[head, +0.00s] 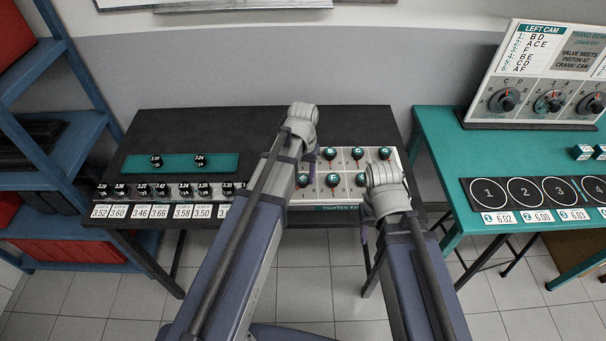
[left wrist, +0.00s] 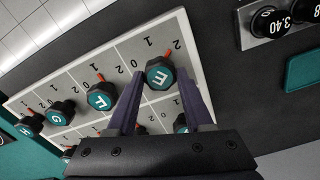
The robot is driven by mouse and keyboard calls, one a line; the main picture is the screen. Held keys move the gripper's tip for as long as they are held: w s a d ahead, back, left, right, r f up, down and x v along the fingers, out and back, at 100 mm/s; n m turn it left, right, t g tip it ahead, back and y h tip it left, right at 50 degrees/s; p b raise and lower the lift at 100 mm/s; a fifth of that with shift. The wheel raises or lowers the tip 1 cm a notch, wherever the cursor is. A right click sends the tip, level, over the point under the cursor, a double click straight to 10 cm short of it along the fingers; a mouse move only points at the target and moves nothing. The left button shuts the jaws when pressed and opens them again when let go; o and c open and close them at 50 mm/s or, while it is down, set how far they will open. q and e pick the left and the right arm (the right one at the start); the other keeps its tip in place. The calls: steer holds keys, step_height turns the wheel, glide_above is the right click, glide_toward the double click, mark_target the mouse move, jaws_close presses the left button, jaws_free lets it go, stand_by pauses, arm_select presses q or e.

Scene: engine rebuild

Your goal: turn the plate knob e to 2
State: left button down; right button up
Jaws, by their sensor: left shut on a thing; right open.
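The plate knob E (left wrist: 160,73) is a dark knob with a green top. In the left wrist view it sits between the fingers of my left gripper (left wrist: 163,88), which is shut on it. The knob's orange pointer shows above it, between the printed 1 and 2 and nearer the 2; its exact alignment is hard to tell. In the head view my left gripper (head: 311,165) is over the left part of the knob plate (head: 345,201), and my arm hides part of it. My right gripper (head: 364,233) is open and empty at the plate's front right edge.
Knob F (left wrist: 101,96) and knob G (left wrist: 62,113) stand beside knob E. A row of black numbered parts (head: 162,190) and a teal tray (head: 180,165) lie left on the dark table. A teal table (head: 450,150) with a dial panel (head: 540,75) stands to the right.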

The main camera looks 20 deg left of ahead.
mark_target(303, 178)
arm_select(q)
steer(key=shift+m, duration=0.6)
steer(key=shift+c, duration=1.5)
jaws_free()
steer(key=shift+r, duration=0.1)
step_height(303, 178, up, 8)
steer(key=p, duration=0.8)
steer(key=shift+f, duration=0.2)
